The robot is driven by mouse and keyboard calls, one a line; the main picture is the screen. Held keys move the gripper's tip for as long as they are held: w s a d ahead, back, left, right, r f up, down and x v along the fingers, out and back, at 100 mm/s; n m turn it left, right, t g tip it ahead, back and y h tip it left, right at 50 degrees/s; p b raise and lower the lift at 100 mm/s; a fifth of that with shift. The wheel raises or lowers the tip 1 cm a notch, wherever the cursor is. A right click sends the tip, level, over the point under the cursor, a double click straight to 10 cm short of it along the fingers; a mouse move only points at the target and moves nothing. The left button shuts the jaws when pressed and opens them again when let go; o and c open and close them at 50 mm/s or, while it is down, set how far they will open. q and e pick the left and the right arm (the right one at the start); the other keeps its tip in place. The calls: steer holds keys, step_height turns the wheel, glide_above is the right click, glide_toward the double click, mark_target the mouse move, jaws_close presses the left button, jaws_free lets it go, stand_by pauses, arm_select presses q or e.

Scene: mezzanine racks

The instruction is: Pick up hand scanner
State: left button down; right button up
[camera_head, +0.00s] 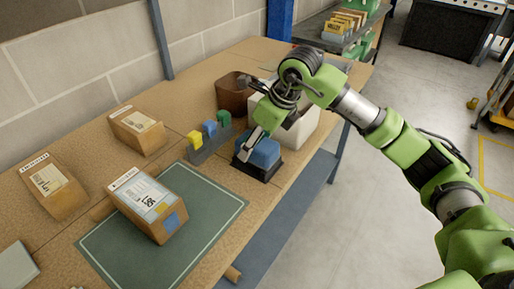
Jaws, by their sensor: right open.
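My right gripper (252,136) is over the workbench (80,212), pointing down, with its fingers open. It is just above and beside a blue thing (264,152) on a dark base (257,170), partly hidden by the fingers. A grey rack (211,146) to its left bears a yellow piece (194,139), a blue piece (209,128) and a green piece (223,118). I cannot tell for sure which of these is the hand scanner. My left gripper is not in view.
A green mat (119,257) bears a labelled carton (149,203). Two more cartons (56,186) (138,130) stand toward the wall. A brown bin (235,94) and a white container (301,131) stand behind the gripper. The bench's front edge runs below the blue thing.

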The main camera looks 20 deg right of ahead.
steer(key=shift+f+b, duration=0.25)
steer(key=shift+b, duration=0.1)
steer(key=shift+c, duration=0.4)
steer(key=c, duration=1.3)
